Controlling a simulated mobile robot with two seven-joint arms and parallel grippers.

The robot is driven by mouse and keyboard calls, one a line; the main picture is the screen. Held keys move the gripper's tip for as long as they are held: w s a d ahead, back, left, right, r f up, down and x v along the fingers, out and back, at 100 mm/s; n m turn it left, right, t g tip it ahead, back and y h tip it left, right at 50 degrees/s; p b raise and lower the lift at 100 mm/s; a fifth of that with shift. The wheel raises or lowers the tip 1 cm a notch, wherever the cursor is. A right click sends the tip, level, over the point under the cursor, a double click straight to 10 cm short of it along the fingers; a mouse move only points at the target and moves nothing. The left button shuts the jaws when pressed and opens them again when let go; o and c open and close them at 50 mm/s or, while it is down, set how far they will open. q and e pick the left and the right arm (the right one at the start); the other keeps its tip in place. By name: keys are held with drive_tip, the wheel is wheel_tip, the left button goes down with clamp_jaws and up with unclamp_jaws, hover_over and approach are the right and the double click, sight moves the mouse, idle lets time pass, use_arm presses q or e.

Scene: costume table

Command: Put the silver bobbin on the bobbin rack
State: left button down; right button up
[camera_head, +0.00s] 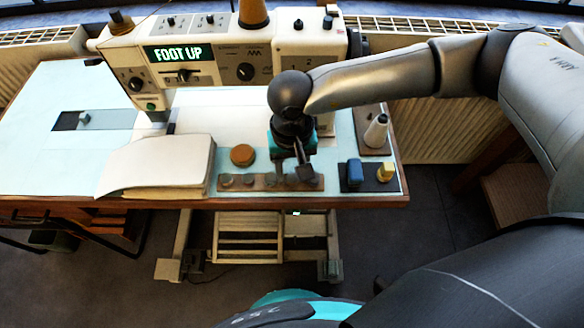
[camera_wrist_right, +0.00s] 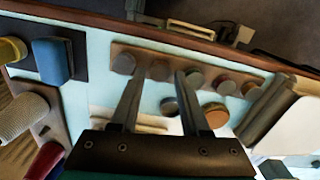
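The bobbin rack (camera_head: 238,187) is a brown strip along the table's front edge, with several small round grey-brown pieces along it. The rack (camera_wrist_right: 208,65) also shows in the right wrist view. A small grey disc, which looks like the silver bobbin (camera_wrist_right: 169,105), lies on the pale tabletop beside the rack, seen between my right fingers and closer to one of them. My right gripper (camera_head: 304,172) points down near the rack's right end. In the wrist view its fingers (camera_wrist_right: 157,80) are apart. The head view hides the bobbin behind the gripper. My left gripper is out of view.
A brown-orange round piece (camera_head: 242,155) lies behind the rack. A thick pad or book (camera_head: 160,163) lies to its left. A dark mat (camera_head: 368,187) with a blue block (camera_head: 355,172) and yellow piece (camera_head: 386,172) is at right, below a thread cone (camera_head: 376,132). The sewing machine (camera_head: 230,60) stands behind.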

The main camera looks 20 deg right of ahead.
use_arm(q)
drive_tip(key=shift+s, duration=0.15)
use_arm(e)
drive_tip(key=shift+o, duration=1)
wheel_tip(320, 180, up, 9)
drive_tip(key=p, duration=0.2)
wheel_tip(320, 180, up, 6)
hover_over(292, 176)
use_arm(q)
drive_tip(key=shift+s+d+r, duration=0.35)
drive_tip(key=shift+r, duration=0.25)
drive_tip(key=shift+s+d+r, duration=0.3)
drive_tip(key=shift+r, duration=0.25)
use_arm(e)
drive_tip(key=shift+r, duration=0.1)
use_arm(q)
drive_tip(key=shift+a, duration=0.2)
